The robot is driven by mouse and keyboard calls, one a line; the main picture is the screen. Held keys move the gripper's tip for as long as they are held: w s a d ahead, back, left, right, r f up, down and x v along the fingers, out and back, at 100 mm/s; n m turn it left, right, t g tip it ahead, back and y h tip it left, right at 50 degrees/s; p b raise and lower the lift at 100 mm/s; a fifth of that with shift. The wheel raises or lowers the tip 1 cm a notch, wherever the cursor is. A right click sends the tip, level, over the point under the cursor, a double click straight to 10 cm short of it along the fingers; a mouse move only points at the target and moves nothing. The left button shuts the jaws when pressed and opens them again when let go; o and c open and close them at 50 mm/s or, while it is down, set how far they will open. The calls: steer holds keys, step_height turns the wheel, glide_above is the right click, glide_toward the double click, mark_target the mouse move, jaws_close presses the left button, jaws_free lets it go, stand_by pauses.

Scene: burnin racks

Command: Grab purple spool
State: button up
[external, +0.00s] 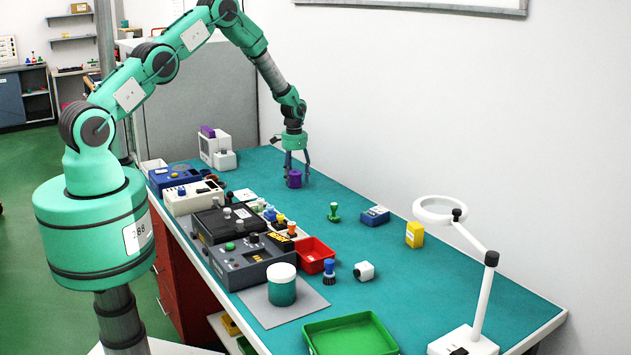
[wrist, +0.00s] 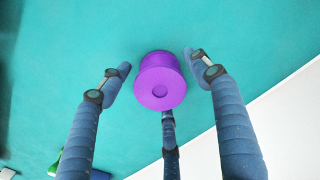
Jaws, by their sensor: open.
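The purple spool (external: 294,179) stands on the teal bench top toward the far end, and it also shows in the wrist view (wrist: 160,84), seen from above. My gripper (external: 296,170) is just above and around it, pointing down. In the wrist view my gripper (wrist: 160,78) has blue fingers spread on the left and right of the spool, with gaps on both sides. A third finger is partly hidden behind the spool at the lower side. The gripper is open and holds nothing.
A green stamp-like piece (external: 334,212), a blue box (external: 375,216) and a yellow box (external: 415,234) stand to the right. Grey and black devices (external: 250,262) line the left edge. A white machine (external: 216,148) stands behind.

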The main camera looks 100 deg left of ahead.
mark_target(295, 172)
steer(key=shift+c, duration=0.5)
steer(key=c, duration=1.1)
steer(key=shift+c, duration=0.2)
steer(key=shift+r, duration=0.15)
steer(key=shift+r, duration=1.65)
steer(key=s+d, duration=0.2)
steer(key=d, duration=0.2)
steer(key=s+d+r+b, duration=0.1)
steer(key=s+d, duration=0.2)
steer(key=d, duration=0.2)
steer(key=s+d, duration=0.3)
steer(key=d, duration=0.1)
steer(key=shift+s+d+r, duration=0.2)
steer(key=shift+s+d, duration=0.05)
